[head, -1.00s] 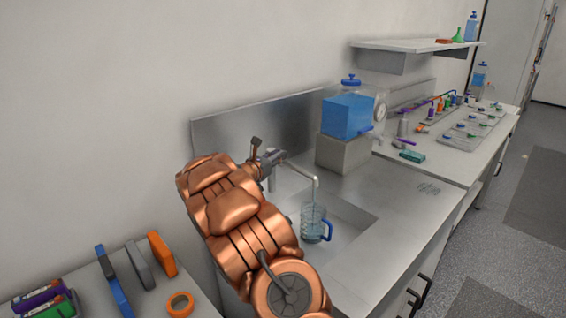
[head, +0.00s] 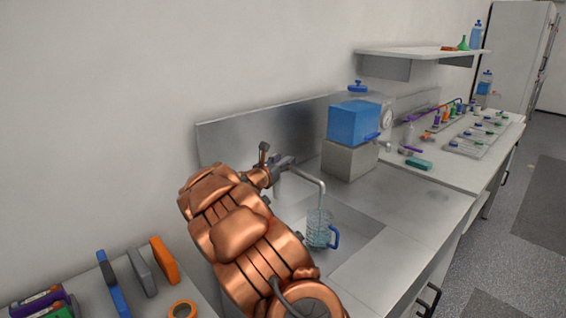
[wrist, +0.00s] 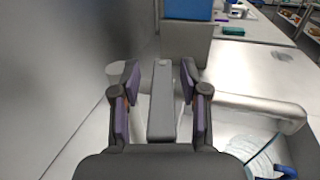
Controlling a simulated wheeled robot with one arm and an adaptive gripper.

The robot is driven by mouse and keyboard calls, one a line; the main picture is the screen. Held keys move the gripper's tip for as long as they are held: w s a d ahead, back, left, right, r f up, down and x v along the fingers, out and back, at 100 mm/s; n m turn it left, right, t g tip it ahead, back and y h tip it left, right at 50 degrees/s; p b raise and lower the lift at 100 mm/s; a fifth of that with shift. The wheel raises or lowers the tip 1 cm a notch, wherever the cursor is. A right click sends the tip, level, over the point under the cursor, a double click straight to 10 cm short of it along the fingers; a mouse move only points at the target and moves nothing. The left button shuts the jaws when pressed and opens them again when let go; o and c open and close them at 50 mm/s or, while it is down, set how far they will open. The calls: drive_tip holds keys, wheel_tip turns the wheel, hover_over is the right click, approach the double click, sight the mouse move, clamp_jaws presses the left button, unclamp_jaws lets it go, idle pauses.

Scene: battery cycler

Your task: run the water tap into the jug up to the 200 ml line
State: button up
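The clear jug (head: 318,232) with a blue handle stands upright in the sink, under the end of the tap spout (head: 321,186). Part of the jug shows at the lower right of the wrist view (wrist: 262,158). My gripper (head: 284,162) is at the tap's top. In the wrist view my gripper (wrist: 163,105) is open, its purple-padded fingers on either side of a grey bar, apparently the tap lever (wrist: 162,102). Gaps show on both sides of the bar.
A blue tank (head: 354,123) on a grey block (head: 349,160) stands behind the sink to the right. A steel splashback (head: 290,122) runs along the wall. A side surface at lower left holds an orange tape roll (head: 183,310). The steel counter (head: 425,205) right of the sink is clear.

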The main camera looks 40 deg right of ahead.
drive_tip(key=shift+s, duration=0.1)
drive_tip(key=v, duration=1.2)
drive_tip(key=shift+f, duration=0.1)
